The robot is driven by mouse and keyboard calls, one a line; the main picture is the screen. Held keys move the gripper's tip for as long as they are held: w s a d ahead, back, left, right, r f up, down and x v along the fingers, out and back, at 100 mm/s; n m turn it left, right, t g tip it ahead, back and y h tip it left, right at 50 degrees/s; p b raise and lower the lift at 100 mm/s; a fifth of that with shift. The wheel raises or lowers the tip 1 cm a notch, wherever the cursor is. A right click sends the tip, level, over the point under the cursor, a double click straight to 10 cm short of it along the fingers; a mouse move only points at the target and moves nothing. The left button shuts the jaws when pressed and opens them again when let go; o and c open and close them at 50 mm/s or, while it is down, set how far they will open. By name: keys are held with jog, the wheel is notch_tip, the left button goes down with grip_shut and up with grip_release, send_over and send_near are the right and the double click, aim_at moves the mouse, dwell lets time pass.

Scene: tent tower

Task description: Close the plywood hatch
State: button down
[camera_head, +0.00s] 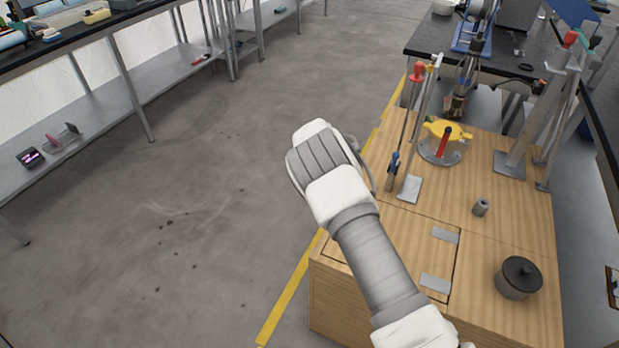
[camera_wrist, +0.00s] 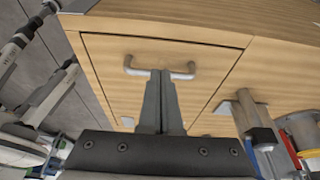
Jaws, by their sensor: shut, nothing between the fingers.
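The plywood hatch (camera_head: 419,250) lies in the top of a plywood box (camera_head: 515,215) in the head view. Its outline looks level with the surrounding top, with two grey hinge plates (camera_head: 445,235) along its right side; my arm covers much of it. In the wrist view the hatch (camera_wrist: 108,82) fills the middle as a panel with thin dark seams. A grey bar handle (camera_wrist: 185,76) stands on it. My gripper (camera_wrist: 161,74) is shut and empty, its fingertips at the middle of the handle; I cannot tell whether they touch it. The head view does not show the fingers.
Metal posts (camera_head: 540,130) rise at the back right. The floor (camera_head: 190,210) to the left is open.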

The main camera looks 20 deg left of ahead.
jog(key=shift+r, duration=0.5)
jog(key=w+a+r, duration=0.1)
jog(key=a+r, duration=0.4)
jog(key=a, duration=0.3)
jog(key=shift+w+a+r, duration=0.15)
jog(key=shift+w, duration=0.2)
jog(key=shift+r, duration=0.1)
